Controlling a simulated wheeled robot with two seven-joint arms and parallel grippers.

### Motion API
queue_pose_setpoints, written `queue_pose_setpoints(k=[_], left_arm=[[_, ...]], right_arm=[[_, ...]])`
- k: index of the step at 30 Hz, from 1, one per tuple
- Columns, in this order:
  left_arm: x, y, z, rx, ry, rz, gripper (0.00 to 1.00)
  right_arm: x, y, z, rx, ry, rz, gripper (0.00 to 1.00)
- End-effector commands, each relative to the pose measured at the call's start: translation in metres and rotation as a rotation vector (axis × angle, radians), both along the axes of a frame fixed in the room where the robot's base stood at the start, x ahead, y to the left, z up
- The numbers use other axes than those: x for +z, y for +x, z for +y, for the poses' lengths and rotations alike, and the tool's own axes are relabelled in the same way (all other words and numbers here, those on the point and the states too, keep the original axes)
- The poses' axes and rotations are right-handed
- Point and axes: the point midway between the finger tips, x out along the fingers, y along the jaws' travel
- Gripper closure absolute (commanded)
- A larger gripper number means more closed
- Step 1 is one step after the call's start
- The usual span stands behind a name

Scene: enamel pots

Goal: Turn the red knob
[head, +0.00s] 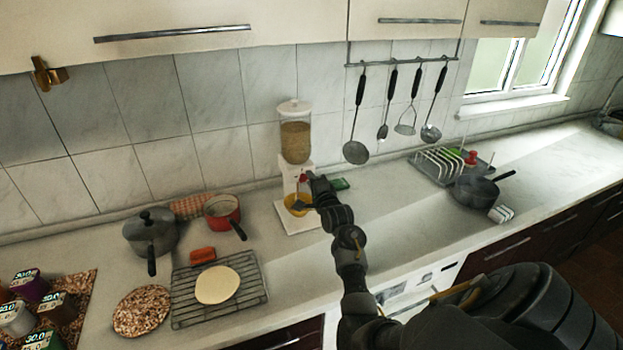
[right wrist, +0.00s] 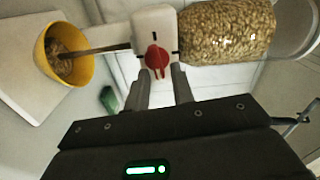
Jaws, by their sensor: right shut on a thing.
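The grain dispenser (head: 295,140) stands on the counter against the tiled wall, its clear hopper full of grain. Its red knob (right wrist: 157,58) is on the white front; a little red shows in the head view (head: 303,178). My right gripper (right wrist: 161,82) is shut on the red knob, one finger on each side; in the head view the gripper (head: 311,178) partly hides it. A yellow bowl (right wrist: 84,66) with grain inside stands below the spout. A brown streak runs between spout and bowl; I cannot tell whether it is falling grain or a stick. My left gripper is out of view.
A grey pot (head: 150,235), red saucepan (head: 222,213) and wire rack (head: 190,307) with flat dough (head: 217,285) are left of the dispenser. A dish rack (head: 437,165) and dark pan (head: 474,192) are right. Utensils hang above. The counter between is mostly clear.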

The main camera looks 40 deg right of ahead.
Motion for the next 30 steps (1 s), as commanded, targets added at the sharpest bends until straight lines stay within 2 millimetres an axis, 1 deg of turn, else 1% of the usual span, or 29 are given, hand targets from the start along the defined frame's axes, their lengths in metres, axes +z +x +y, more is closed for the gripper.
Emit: queue_pose_setpoints(k=[7,22,23,24,30], left_arm=[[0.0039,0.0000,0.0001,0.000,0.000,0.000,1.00],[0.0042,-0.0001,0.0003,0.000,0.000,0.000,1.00],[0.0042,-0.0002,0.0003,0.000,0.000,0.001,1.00],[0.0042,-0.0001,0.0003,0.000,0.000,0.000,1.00],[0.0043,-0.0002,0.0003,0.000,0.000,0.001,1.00]], right_arm=[[-0.0028,0.0008,0.0027,0.006,0.068,-0.019,0.98],[-0.0032,0.0008,0.0024,0.005,0.080,-0.024,0.99],[-0.0032,0.0008,0.0024,0.005,0.080,-0.024,0.73],[-0.0031,0.0008,0.0023,0.005,0.080,-0.024,0.68],[-0.0021,0.0004,0.0012,0.003,0.080,-0.026,0.68]])
